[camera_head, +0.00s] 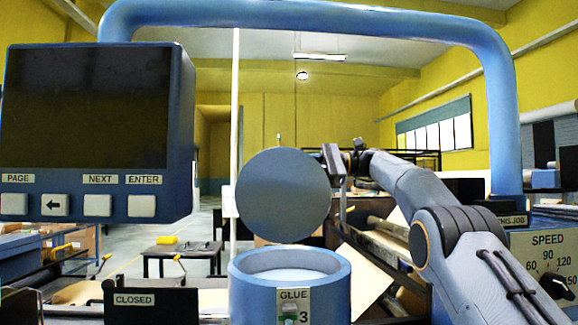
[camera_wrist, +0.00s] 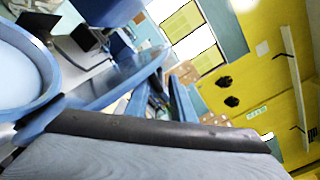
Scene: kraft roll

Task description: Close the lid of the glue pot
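The glue pot (camera_head: 247,287) is a round blue pot labelled GLUE with pale contents, at the bottom centre of the head view. Its grey disc lid (camera_head: 283,195) stands upright above the rim, so the pot is open. In the wrist view the pot's blue rim and pale inside (camera_wrist: 25,72) show at the left. My gripper (camera_head: 337,168) is at the lid's upper right edge in the head view, close to it; I cannot tell whether it touches. Its finger opening is unclear. A large grey surface with a dark edge fills the bottom of the wrist view; I cannot tell what it is.
A blue panel with a dark screen (camera_head: 85,105) and buttons stands at the left. A blue tubular frame (camera_head: 300,14) arches overhead. A SPEED dial panel (camera_head: 545,262) is at the right. A dark CLOSED plate (camera_head: 150,305) is left of the pot.

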